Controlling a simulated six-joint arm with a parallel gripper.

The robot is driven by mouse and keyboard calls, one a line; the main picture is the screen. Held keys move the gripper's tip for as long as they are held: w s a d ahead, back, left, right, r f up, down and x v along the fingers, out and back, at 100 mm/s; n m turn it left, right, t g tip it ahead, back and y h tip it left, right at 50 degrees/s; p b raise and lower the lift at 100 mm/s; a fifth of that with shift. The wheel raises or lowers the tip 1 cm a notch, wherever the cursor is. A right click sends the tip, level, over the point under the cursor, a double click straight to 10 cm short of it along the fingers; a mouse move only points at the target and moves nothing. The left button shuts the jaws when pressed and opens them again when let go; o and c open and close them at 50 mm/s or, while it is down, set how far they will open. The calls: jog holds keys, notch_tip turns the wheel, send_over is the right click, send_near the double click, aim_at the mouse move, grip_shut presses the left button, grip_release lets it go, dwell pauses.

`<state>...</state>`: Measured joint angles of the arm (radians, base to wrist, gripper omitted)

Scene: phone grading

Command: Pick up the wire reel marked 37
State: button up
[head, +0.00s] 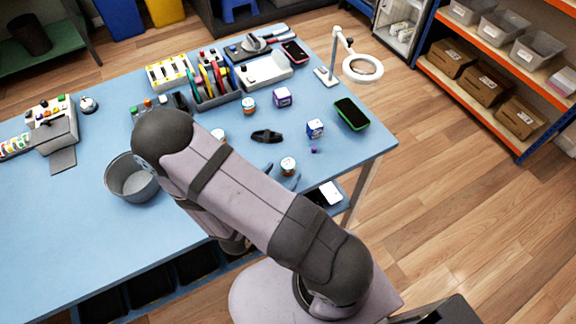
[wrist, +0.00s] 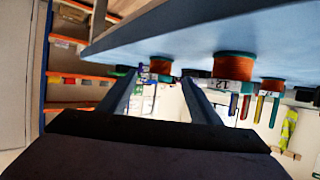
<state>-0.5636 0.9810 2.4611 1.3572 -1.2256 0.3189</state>
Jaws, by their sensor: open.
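The wrist view is upside down. My gripper (wrist: 159,76) is open, its two dark fingers apart with nothing held between them. Beyond the gap is an orange-wound wire reel (wrist: 160,66) with teal flanges. A larger-looking, nearer reel (wrist: 233,68) is right of the fingers, and another reel (wrist: 272,84) is farther right. Their label numbers cannot be read surely. In the head view, reels stand at the table's near edge (head: 288,166), beside my arm (head: 219,135) and farther back (head: 249,105). My arm hides most of my gripper there.
A grey bucket (head: 132,178) stands left of my arm. A pen organizer (head: 215,95) and magnifier lamp (head: 362,68) stand farther back.

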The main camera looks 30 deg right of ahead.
aim_at(285, 170)
jog(key=shift+p+x, duration=0.5)
jog(key=shift+x, duration=2.1)
jog(key=shift+s, duration=0.1)
jog(key=c, duration=1.1)
